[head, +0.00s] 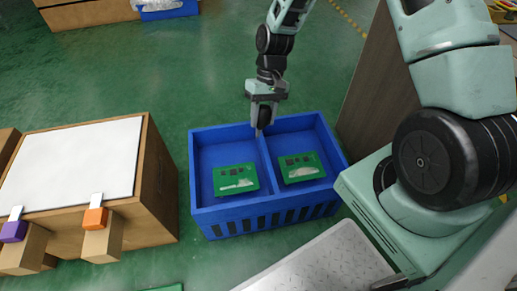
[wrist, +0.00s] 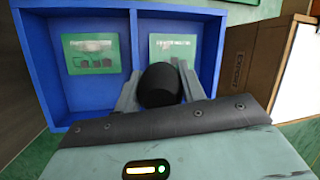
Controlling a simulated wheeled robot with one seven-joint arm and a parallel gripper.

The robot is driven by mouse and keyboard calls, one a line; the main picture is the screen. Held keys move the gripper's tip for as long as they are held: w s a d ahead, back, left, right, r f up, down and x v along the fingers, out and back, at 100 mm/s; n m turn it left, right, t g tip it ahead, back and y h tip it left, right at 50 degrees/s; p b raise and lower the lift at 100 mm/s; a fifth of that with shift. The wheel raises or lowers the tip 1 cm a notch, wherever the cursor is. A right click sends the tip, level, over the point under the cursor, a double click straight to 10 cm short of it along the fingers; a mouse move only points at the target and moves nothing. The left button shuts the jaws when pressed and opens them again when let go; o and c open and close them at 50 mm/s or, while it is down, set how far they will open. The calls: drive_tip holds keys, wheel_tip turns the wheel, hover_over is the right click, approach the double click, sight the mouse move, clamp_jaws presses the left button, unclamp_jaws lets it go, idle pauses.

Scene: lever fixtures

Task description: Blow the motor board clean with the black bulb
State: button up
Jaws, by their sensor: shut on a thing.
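My gripper (head: 264,104) hangs over the divider of a blue two-compartment crate (head: 226,222). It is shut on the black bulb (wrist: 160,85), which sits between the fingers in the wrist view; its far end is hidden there. A green board (head: 236,179) with dark chips and a pale dusty patch lies in the left compartment. A second green board (head: 301,167) with a similar pale patch lies in the right compartment. In the wrist view the sides are swapped, and the bulb is in front of the lower part of one board (wrist: 174,45). I cannot read the board markings.
A wooden box (head: 160,190) with a white top (head: 75,160) stands left of the crate, with a purple lever (head: 14,231) and an orange lever (head: 95,217) at its front. A grey plate (head: 325,265) is in front. Green floor lies between box and crate.

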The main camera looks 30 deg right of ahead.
drive_tip(key=w+b+x, duration=0.1)
drive_tip(key=b+x, duration=0.7)
drive_tip(key=x, duration=0.4)
drive_tip(key=shift+w+f, duration=0.25)
drive_tip(key=shift+f, duration=0.2)
drive_tip(key=shift+o, duration=0.6)
drive_tip(key=shift+d, duration=0.2)
drive_tip(key=shift+c, duration=0.5)
drive_tip(key=c, duration=0.5)
drive_tip(key=o, duration=0.6)
drive_tip(key=shift+c, duration=0.2)
drive_tip(key=shift+o, duration=0.2)
